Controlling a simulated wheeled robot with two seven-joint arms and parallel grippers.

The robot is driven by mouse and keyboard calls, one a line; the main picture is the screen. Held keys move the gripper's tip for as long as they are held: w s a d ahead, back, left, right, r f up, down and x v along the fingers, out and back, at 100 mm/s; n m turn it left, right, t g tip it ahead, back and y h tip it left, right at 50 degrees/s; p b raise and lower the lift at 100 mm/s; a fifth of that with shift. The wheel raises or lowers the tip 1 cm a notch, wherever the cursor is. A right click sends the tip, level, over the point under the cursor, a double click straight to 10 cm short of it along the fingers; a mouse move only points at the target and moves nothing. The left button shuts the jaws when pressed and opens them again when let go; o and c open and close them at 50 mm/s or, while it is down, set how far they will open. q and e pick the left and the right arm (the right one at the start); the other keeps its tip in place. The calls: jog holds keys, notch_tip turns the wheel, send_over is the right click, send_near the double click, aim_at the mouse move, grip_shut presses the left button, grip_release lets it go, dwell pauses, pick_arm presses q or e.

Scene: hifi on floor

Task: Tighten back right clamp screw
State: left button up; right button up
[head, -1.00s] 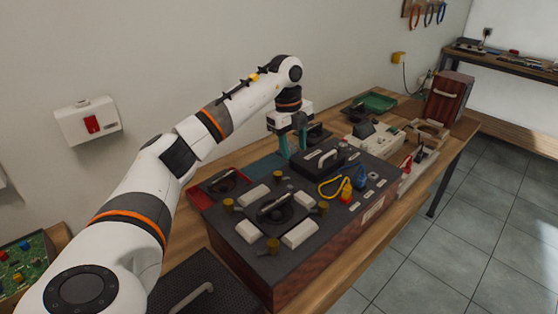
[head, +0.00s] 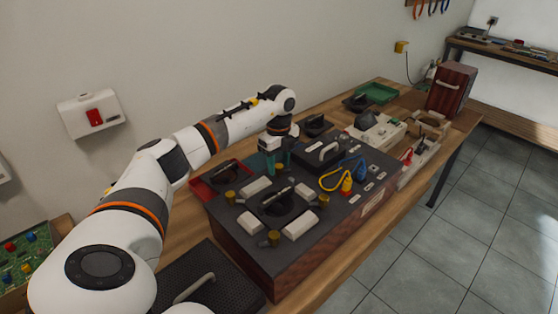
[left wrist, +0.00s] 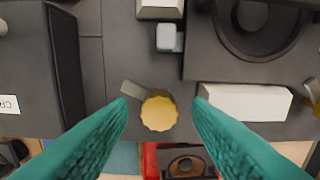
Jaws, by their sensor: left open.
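A dark hifi unit (head: 238,240) with reddish-brown wooden sides stands on the bench. Gold clamp screws (head: 323,201) sit around a round black part (head: 275,202) and pale blocks (head: 299,224) on its top. My left gripper (head: 278,166) points down over the far edge of this group, open, and hides the back right screw in the head view. In the left wrist view that gold clamp screw (left wrist: 159,112), with a grey lug beside it, lies between my two teal fingertips (left wrist: 160,108). I see a gap on each side; its depth relative to the tips is unclear. My right gripper is out of view.
A black handled block (head: 323,154) and yellow and blue cables (head: 332,181) sit right of my left gripper. A red tray (head: 203,189) lies behind the unit. A black perforated panel with a handle (head: 222,277) lies in front.

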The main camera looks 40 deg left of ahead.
pick_arm(q)
jog(key=shift+f, duration=0.15)
jog(key=shift+c, duration=0.6)
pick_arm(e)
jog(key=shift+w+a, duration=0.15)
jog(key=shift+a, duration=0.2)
pick_arm(q)
grip_shut()
jog(key=c, duration=0.9)
grip_release()
